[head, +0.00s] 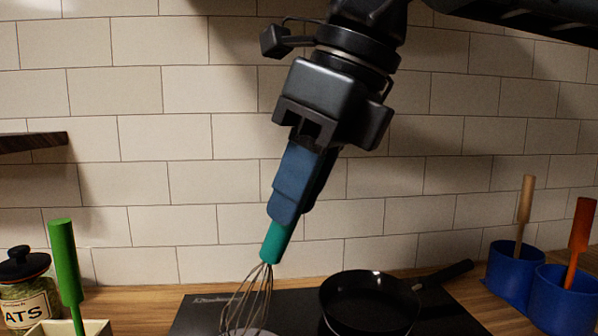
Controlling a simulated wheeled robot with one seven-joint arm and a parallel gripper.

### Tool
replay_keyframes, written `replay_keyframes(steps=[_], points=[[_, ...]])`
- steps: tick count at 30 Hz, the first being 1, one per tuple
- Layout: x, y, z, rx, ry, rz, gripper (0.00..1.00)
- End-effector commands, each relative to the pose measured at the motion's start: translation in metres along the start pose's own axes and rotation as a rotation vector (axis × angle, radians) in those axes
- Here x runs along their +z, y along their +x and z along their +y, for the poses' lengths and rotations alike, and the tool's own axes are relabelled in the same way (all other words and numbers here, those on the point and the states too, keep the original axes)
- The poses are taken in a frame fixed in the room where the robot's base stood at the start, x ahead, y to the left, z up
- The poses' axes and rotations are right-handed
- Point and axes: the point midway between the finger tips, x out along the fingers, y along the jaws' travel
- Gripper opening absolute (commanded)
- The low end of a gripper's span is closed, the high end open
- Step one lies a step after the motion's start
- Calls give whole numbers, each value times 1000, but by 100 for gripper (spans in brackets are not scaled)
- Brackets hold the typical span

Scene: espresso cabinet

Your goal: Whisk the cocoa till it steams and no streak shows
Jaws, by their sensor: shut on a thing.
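A whisk (276,243) with a teal handle and wire loops hangs tilted below my gripper, its loops pointing down and left. My gripper (292,190) is shut on the whisk's handle. The lower end of the loops meets a pale grey round shape (250,332) at the bottom edge of the head view, over the black hob (205,312). The picture cuts this shape off, so I cannot tell whether it is the cocoa's pot. No cocoa, streaks or steam can be made out.
A black frying pan (365,302) sits on the hob just right of the whisk. Blue holders (510,275) with a wooden-handled and an orange-handled tool (580,235) stand at the right. A green-handled tool (65,265) in a pale container and an oats jar (25,290) stand at the left.

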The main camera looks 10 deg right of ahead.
Motion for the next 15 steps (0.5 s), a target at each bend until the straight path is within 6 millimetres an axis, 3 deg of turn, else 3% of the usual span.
replay_keyframes(steps=[15], points=[[-20, 48, -1, 0, 0, 0, 0]])
